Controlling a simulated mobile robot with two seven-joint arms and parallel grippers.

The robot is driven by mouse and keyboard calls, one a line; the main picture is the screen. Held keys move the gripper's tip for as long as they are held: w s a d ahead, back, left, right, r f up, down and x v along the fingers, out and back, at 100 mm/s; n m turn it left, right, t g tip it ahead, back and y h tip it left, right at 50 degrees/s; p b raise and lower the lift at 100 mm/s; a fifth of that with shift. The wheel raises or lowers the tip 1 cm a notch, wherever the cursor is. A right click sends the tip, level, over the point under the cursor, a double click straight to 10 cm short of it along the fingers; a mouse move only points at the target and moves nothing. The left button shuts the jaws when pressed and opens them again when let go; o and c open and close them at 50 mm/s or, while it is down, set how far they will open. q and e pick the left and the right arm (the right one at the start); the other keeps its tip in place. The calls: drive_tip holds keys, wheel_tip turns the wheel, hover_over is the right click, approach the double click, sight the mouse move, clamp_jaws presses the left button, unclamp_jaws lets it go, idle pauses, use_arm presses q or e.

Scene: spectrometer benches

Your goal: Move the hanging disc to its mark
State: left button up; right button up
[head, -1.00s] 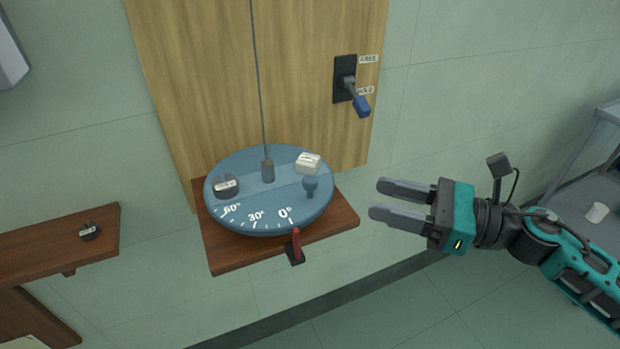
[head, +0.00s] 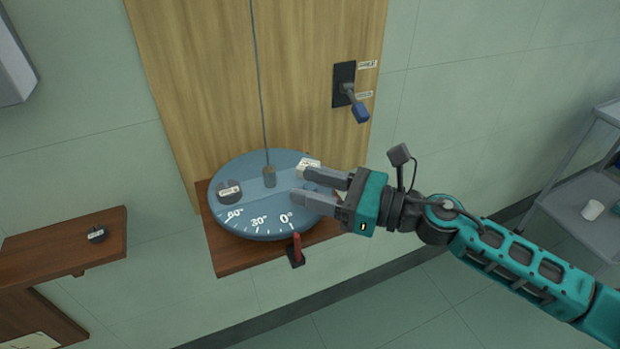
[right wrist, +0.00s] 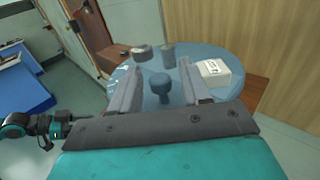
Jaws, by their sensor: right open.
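The blue hanging disc (head: 262,227) hangs from a thin rod (head: 260,90) over a wooden shelf (head: 240,262). Its rim reads 60°, 30° and 0°. A red pointer (head: 297,246) stands at the shelf front, close to the 0° mark. A blue knob (right wrist: 160,86) rises from the disc; my right gripper's fingers hide it in the head view. My right gripper (head: 300,184) is open over the disc, and the right wrist view shows the knob between its fingers, with gaps. An arm, apparently my left, shows small in the right wrist view; its gripper (right wrist: 75,125) is unclear.
A dark weight (head: 229,191) and a white block (head: 309,166) sit on the disc. A lever (head: 359,108) on the wooden panel has its blue handle down by the lower label. A side shelf (head: 60,250) holds a small dark weight (head: 97,235).

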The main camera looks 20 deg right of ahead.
drive_tip(key=shift+w+a, duration=0.25)
drive_tip(key=shift+a, duration=0.1)
clamp_jaws()
idle(0.3)
